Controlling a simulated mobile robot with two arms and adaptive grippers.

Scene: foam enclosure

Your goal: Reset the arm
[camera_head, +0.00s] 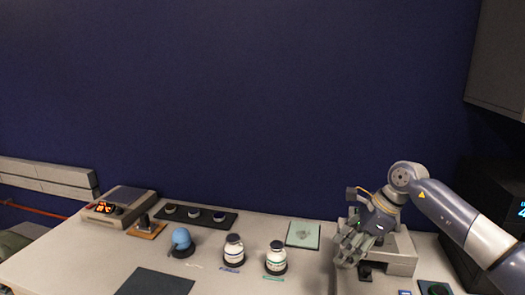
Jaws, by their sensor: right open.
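My right arm (455,215) comes in from the right side of the head view. Its gripper (345,258) points down and to the left, low over the right part of the table. The gripper is open, and I see nothing held in it. It is in front of a grey block-like device (400,258), which it partly hides. Whether the fingers touch the device or the table is hard to tell. My left gripper is not in view.
A grey cabinet (500,60) hangs upper right.

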